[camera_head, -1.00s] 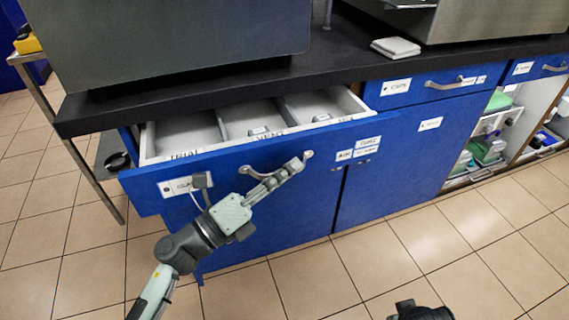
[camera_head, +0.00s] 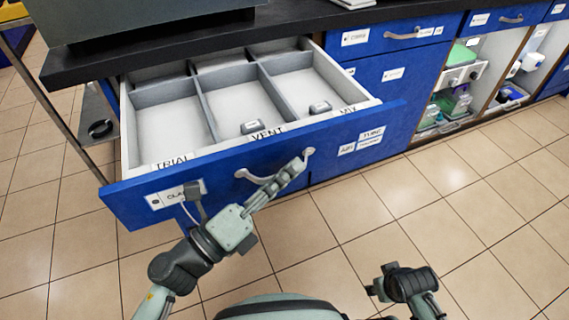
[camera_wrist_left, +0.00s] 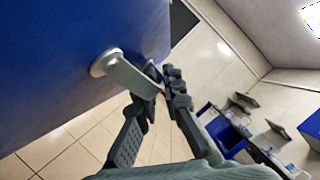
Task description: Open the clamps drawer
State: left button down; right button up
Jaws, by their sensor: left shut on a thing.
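The clamps drawer (camera_head: 225,172) is pulled well out of the bench, with a blue front and a white label (camera_head: 174,194) partly hidden by my arm. Its inside is split into grey compartments marked TRIAL, VENT and MIX. Small grey pieces lie in the VENT compartment (camera_head: 250,127) and the MIX compartment (camera_head: 320,107). My left gripper (camera_head: 298,166) is shut on the right end of the metal drawer handle (camera_head: 247,176). The left wrist view shows the handle (camera_wrist_left: 130,78) between the fingers (camera_wrist_left: 157,88). My right gripper (camera_head: 374,288) is low in front, away from the drawer; its jaws are unclear.
The black worktop (camera_head: 300,22) overhangs the drawer, with a large grey unit (camera_head: 140,18) on it. A shut blue drawer (camera_head: 395,34) with its own handle is to the right. Open shelves (camera_head: 465,85) hold boxes further right. The tiled floor (camera_head: 350,210) in front is clear.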

dwell(0.3)
pick_arm(q)
jog(key=c, duration=1.9)
grip_release()
jog(key=shift+s+a, duration=0.1)
jog(key=v, duration=0.7)
jog(key=shift+s+a+f, duration=0.1)
jog(key=shift+s+a, duration=0.05)
